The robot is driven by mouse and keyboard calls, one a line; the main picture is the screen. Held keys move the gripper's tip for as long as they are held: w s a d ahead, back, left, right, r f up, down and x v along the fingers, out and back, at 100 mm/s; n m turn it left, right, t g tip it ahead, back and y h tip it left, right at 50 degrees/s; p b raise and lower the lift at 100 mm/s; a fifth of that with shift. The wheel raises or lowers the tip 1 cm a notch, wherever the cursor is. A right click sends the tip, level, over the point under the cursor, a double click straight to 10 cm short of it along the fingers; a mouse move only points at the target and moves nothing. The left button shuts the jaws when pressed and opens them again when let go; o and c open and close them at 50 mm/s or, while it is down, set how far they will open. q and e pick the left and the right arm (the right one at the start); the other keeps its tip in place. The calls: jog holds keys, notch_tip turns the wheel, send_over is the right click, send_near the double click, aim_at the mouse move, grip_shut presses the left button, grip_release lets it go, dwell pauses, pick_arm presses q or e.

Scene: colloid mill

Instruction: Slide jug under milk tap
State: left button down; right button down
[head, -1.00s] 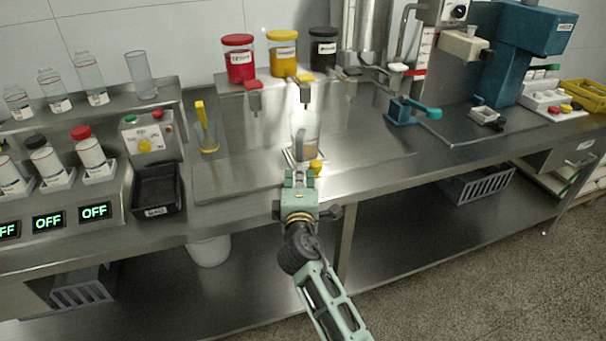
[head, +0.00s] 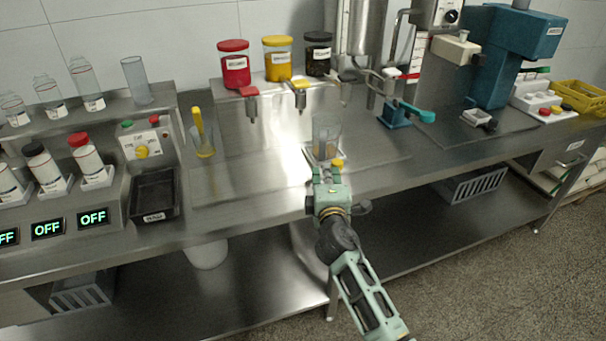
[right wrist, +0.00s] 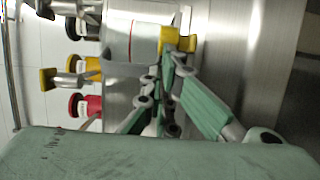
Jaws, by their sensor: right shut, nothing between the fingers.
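The clear jug (head: 326,133) stands upright on the steel bench, and its yellow handle (head: 337,163) faces me. My right gripper (head: 321,174) is shut and empty, low against or very close to the jug's near side; I cannot tell contact for certain. In the right wrist view the jug (right wrist: 130,42) and its handle sit just beyond the fingers (right wrist: 168,72). The yellow tap (head: 299,90) is behind and left of the jug. A grey tap (head: 346,85) is behind and right; no milk label is readable. My left gripper is not in view.
A red tap (head: 250,98) is farther left, below the lidded jars. The bench in front of the jug is clear.

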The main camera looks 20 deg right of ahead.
jog(key=d, duration=1.7)
jog(key=shift+w+d+p, duration=0.3)
jog(key=shift+p, duration=0.1)
jog(key=shift+d, duration=0.65)
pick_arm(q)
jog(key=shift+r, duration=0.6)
pick_arm(e)
jog(key=shift+w, duration=0.1)
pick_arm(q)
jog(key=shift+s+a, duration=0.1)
pick_arm(e)
jog(key=shift+a+f, duration=0.1)
jog(key=shift+f, duration=0.05)
